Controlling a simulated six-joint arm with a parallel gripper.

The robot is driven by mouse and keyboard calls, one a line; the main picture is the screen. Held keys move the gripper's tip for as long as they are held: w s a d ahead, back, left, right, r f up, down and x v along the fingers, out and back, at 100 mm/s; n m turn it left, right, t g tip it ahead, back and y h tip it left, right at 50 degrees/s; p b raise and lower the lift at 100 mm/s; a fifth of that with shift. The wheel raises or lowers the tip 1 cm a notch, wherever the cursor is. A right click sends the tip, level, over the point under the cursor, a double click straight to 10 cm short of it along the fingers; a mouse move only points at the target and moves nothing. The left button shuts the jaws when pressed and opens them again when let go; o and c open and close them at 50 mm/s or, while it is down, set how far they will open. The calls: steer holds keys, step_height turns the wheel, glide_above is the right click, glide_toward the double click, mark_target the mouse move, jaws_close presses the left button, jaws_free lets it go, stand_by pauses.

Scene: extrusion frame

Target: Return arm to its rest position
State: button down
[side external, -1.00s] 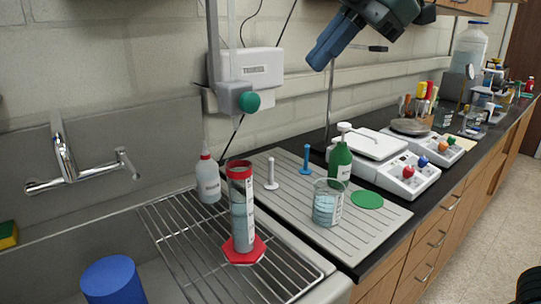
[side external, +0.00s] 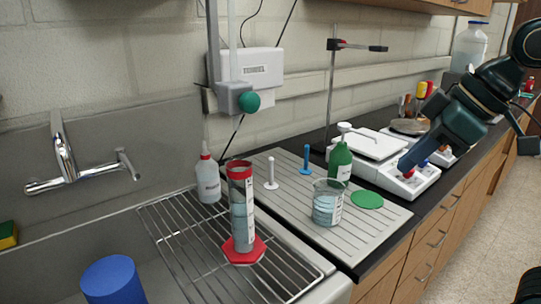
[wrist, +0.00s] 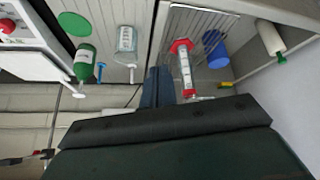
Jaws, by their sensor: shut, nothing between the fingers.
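My gripper (side external: 404,166) is at the right in the side external view, at the end of my dark teal arm. Its blue fingers point down and to the left, in front of the hotplates with coloured knobs. In the wrist view the fingers of my gripper (wrist: 158,74) lie together, with nothing between them. From these views I cannot tell whether the fingers touch anything.
A beaker (side external: 327,203), green bottle (side external: 340,161) and green disc (side external: 367,199) stand on the grooved board (side external: 385,222). A red-based cylinder (side external: 242,208) and white bottle (side external: 208,182) stand on the wire rack (side external: 188,232). A clamp stand (side external: 331,85) rises behind.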

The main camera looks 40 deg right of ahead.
steer(key=s+d+f+m+h, duration=0.1)
steer(key=s+d+f+m, duration=0.3)
steer(key=f, duration=0.4)
steer(key=shift+s+d+m+g+h, duration=0.3)
steer(key=shift+s+d+h, duration=0.15)
steer(key=shift+s, duration=0.4)
